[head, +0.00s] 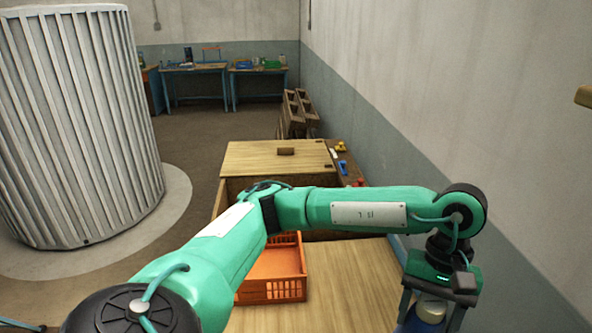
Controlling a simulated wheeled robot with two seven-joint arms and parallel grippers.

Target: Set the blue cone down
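My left arm comes in from the lower left and reaches across to the right. Its gripper (432,308) points down at the lower right, above the right part of the wooden table (350,285). Its fingers stand on either side of a blue cone (416,324) with a pale top, and appear closed on it. The cone's lower part is cut off by the picture's bottom edge, so I cannot tell whether it touches anything. My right gripper is not in view.
An orange crate (271,291) stands on the table, partly behind my arm. Behind it is a wooden box with a pale lid (245,158). Small yellow (341,147), blue (343,167) and red items lie beside it. A wall (450,110) runs along the right.

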